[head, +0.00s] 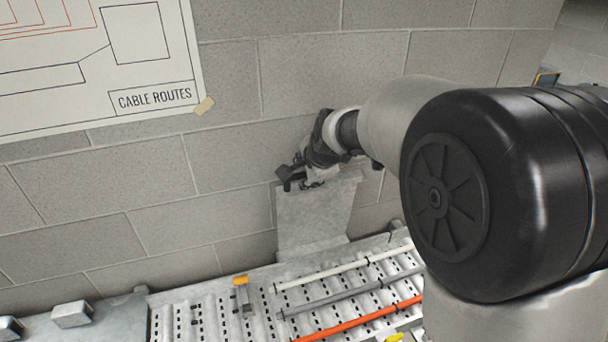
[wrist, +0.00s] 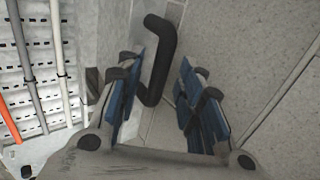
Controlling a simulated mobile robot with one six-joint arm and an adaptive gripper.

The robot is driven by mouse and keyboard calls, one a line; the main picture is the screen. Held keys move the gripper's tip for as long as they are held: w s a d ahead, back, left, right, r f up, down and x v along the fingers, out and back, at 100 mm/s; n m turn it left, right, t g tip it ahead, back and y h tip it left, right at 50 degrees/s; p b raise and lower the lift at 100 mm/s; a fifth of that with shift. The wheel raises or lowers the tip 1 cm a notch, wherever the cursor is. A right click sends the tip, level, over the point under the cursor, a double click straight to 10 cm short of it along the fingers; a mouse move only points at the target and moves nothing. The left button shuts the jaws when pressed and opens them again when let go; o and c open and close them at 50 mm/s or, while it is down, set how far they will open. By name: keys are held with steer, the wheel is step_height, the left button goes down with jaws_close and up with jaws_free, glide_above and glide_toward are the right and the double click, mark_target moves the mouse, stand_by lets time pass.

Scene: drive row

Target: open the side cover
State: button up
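The side cover (head: 312,220) is a grey metal plate in the head view. It stands raised, nearly upright, close to the block wall at the back edge of the cable tray. My gripper (head: 298,180) is at its upper edge. In the wrist view, a black bar handle (wrist: 160,62) shows beyond the fingers. My gripper (wrist: 160,100) has its blue finger pads spread apart there, with a clear gap between them. The handle's lower end lies in line with the gap, near the left finger. I cannot tell whether they touch.
A perforated metal tray (head: 222,308) with white, grey and orange cables lies below the cover. A yellow-topped clip (head: 241,283) stands on it. The block wall (head: 150,170) is close behind, with a "CABLE ROUTES" poster (head: 95,60). My arm hides the right side.

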steer(key=v, duration=0.9)
steer(key=shift+s+r, duration=0.25)
steer(key=shift+s, duration=0.05)
steer(key=s+d+f+n+g+b, duration=0.1)
steer(key=s+f+n+b, duration=0.4)
steer(key=s+f+b, duration=0.5)
steer(key=s+d+f+n+g+h+b, duration=0.1)
steer(key=s+d+f+n+b, duration=0.2)
steer(key=s+f+b, duration=0.7)
steer(key=s+d+f+n+g+b, duration=0.1)
steer(key=s+f+n+b, duration=0.6)
steer(key=f, duration=0.9)
steer(key=s+d+b, duration=0.1)
steer(key=s+b, duration=0.2)
steer(key=s, duration=0.2)
steer(key=shift+d+f+h+b, duration=0.3)
steer(key=shift+f+h+b, duration=0.05)
steer(key=shift+h+b, duration=0.05)
